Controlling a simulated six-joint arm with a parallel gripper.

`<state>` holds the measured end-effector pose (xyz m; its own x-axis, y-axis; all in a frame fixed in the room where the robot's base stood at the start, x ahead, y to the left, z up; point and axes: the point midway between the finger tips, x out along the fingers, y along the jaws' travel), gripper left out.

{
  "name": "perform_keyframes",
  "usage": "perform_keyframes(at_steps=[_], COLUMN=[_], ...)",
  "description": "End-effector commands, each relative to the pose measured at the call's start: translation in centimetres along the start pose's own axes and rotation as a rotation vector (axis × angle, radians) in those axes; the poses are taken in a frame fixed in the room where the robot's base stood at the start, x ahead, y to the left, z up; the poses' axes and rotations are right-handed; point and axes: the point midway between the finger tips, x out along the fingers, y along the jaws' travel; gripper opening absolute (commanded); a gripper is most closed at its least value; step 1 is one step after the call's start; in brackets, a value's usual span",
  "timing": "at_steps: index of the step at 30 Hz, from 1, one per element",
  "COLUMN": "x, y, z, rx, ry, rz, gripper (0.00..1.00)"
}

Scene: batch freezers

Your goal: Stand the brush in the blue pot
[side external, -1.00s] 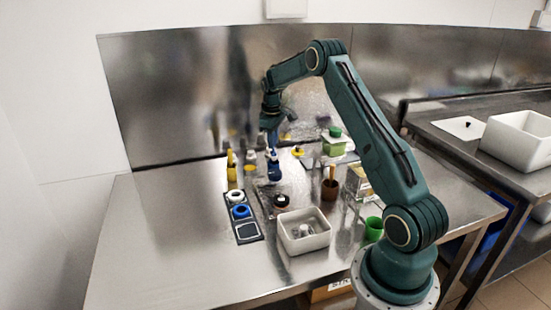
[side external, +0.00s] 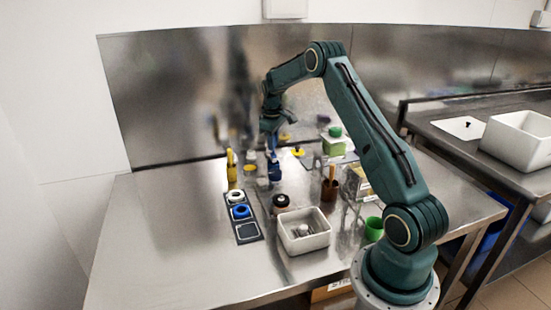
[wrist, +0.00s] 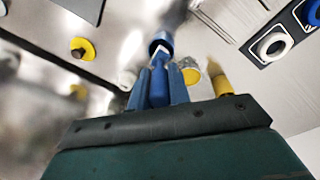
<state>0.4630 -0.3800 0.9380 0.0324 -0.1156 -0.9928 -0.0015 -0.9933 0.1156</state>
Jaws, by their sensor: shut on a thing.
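My gripper (side external: 272,148) points down over the blue pot (side external: 275,174) on the steel table. In the wrist view, its blue fingers (wrist: 158,88) are shut on the brush (wrist: 159,86), whose blue part shows between them. The blue pot (wrist: 160,40) is just beyond the fingertips there, its dark mouth partly visible. The brush is in line with the pot, but I cannot tell whether its lower end is inside it. In the side view the fingers hide most of the brush.
A yellow bottle (side external: 231,170) stands left of the pot, with a dark tray holding white and blue rings (side external: 240,212) in front. A dark jar (side external: 281,202), white bin (side external: 316,239), brown pot (side external: 329,190) and green-capped container (side external: 334,146) are nearby. The table's left is clear.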

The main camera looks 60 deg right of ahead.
Motion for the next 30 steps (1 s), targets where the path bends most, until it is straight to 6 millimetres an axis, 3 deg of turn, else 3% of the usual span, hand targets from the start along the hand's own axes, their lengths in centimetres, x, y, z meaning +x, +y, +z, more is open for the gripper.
perform_keyframes(at_steps=[30], x=[2.2], y=[-0.2], z=[0.1], rx=[0.000], ry=[0.000], rz=[0.000], gripper=[0.00])
